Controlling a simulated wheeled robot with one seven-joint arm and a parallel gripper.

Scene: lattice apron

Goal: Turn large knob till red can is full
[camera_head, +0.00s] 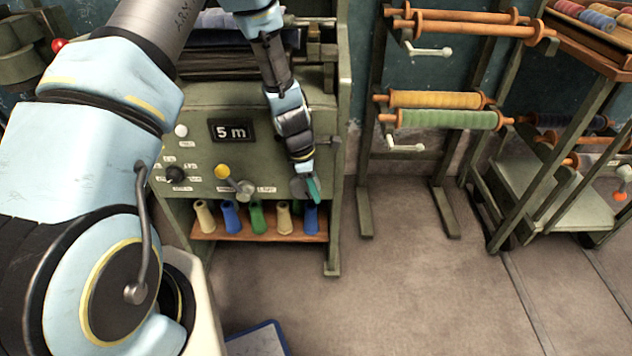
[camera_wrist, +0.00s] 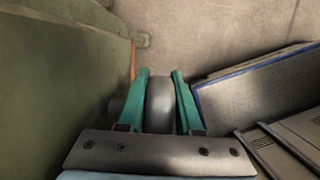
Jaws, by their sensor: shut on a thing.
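A large grey round knob (camera_wrist: 160,105) sits between the two teal fingers of my gripper (camera_wrist: 161,78) in the wrist view. A short dark shaft shows on its left, toward the green machine. In the head view the gripper (camera_head: 307,188) is at the right side of the green machine's front (camera_head: 235,105), and a small part of the grey knob (camera_head: 297,187) shows beside a teal finger. The gripper is shut on the knob. The machine's display (camera_head: 232,131) reads "5 m". I cannot make out a red can in either view.
A black dial (camera_head: 176,173), a yellow knob (camera_head: 221,171) and a white button (camera_head: 181,131) are on the panel left of my gripper. Several coloured cones stand on a shelf (camera_head: 260,231) below. A blue-edged panel (camera_wrist: 255,90) lies right of the gripper.

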